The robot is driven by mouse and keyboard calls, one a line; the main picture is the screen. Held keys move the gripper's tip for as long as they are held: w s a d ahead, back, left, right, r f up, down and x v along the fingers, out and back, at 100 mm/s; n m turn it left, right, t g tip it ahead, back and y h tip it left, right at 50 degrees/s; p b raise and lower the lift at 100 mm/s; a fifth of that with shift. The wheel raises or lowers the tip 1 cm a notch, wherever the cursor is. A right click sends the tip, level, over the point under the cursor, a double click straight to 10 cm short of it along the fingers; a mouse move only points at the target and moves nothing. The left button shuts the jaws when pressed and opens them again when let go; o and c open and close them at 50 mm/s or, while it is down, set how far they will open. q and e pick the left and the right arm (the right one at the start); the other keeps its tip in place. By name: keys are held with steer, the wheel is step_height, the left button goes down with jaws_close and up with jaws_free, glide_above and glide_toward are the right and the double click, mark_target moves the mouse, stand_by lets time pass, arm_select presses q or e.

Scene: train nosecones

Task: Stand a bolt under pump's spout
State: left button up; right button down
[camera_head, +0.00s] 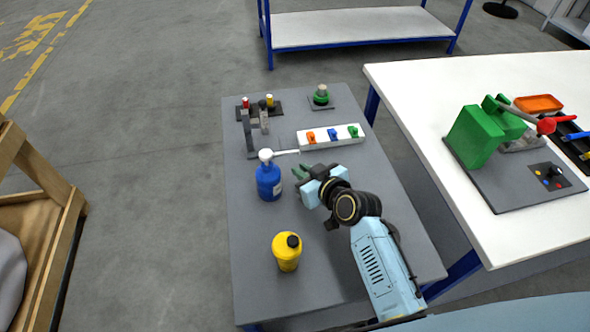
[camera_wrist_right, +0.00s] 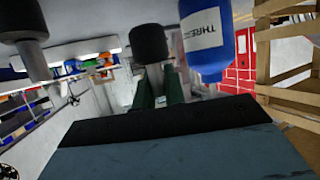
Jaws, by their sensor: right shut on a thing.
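The pump (camera_head: 268,182) is a blue bottle with a white head, standing on the grey table; its thin white spout (camera_head: 287,152) points right. The blue bottle also shows, with a white label, in the right wrist view (camera_wrist_right: 205,45). My right gripper (camera_head: 299,173), with green fingers, is just right of the bottle and slightly nearer than the spout tip. In the right wrist view the green fingers are shut on a bolt with a dark cylindrical head (camera_wrist_right: 150,43). In the head view the bolt cannot be made out. My left gripper is not in view.
A yellow bottle with a black cap (camera_head: 287,252) stands nearer. Behind the spout are a white block with coloured pieces (camera_head: 345,143), a grey fixture (camera_head: 247,130) and a green-based part (camera_head: 320,96). A white table (camera_head: 420,95) with a green machine (camera_head: 475,138) stands right.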

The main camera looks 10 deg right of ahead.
steer(key=w, duration=0.1)
steer(key=w+a, duration=0.1)
steer(key=w, duration=0.1)
steer(key=shift+w+a, duration=0.25)
steer(key=shift+w, duration=0.05)
steer(key=shift+f+b, duration=0.6)
steer(key=shift+f, duration=1.15)
steer(key=shift+f, duration=0.1)
steer(key=c, duration=1.5)
jaws_free()
steer(key=shift+o, duration=0.2)
steer(key=shift+r, duration=0.2)
steer(key=p+v, duration=0.2)
steer(key=v, duration=1)
